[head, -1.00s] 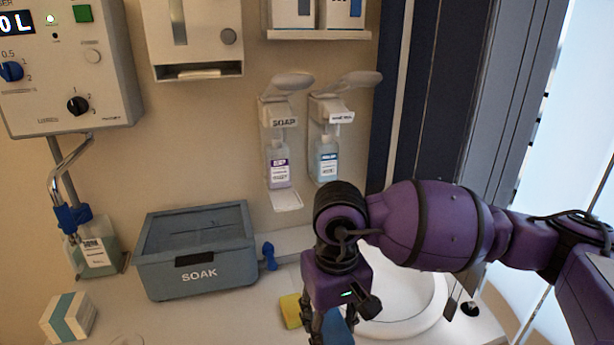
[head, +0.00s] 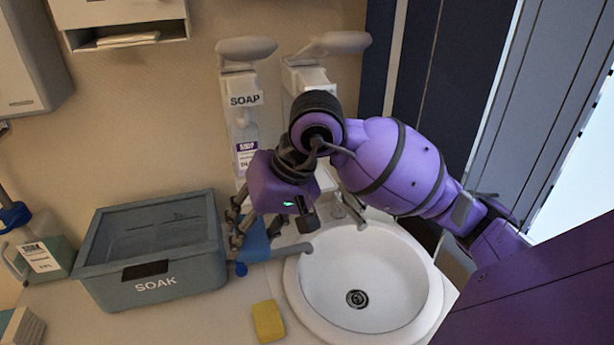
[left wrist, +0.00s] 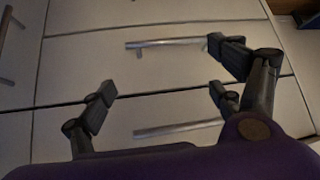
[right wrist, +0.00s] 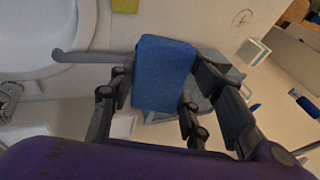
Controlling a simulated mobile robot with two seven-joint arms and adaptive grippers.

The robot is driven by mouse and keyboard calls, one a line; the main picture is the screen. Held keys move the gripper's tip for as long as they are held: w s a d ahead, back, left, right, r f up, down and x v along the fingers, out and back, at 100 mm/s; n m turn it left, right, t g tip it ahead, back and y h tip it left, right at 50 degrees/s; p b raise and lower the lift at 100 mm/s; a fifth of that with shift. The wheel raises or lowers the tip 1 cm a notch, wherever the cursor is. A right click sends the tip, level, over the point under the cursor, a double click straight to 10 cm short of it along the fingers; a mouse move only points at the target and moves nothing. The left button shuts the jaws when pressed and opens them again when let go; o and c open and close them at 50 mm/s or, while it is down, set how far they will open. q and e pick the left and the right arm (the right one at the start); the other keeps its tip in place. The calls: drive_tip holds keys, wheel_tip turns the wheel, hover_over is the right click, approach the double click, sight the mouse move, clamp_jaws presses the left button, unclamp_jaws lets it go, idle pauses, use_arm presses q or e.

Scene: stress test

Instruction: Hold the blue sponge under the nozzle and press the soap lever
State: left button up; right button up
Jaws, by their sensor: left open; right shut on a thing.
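My right gripper (head: 262,232) is shut on the blue sponge (right wrist: 163,72), held upright between the fingers in the right wrist view. In the head view the blue sponge (head: 256,243) is partly hidden by the fingers and stands below and in front of the soap dispenser (head: 245,125), apart from its lever. The dispenser labelled SOAP has a grey lever (head: 246,48) on top and a purple-labelled bottle. Its nozzle is too small to make out. My left gripper (left wrist: 165,92) is open and empty in front of drawer fronts; it is not in the head view.
A second dispenser with its own lever (head: 343,42) is beside it, partly behind my right arm. A round sink (head: 405,300) with a tap is at right. A yellow sponge (head: 268,321) lies on the counter. A SOAK box (head: 155,245) stands at left.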

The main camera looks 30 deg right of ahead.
drive_tip(key=d+r+m+t, duration=0.4)
drive_tip(key=d+r+t, duration=0.15)
drive_tip(key=d, duration=0.65)
drive_tip(key=w+a, duration=0.2)
drive_tip(key=w, duration=0.2)
drive_tip(key=w+a+b, duration=0.1)
drive_tip(key=w+a, duration=0.1)
drive_tip(key=w, duration=0.2)
drive_tip(key=w+a+b, duration=0.1)
drive_tip(key=w+a, duration=0.1)
drive_tip(key=w, duration=0.2)
drive_tip(key=shift+w+f, duration=0.35)
drive_tip(key=shift+w, duration=0.35)
use_arm(q)
drive_tip(key=shift+a+f, duration=0.15)
drive_tip(key=shift+f, duration=0.5)
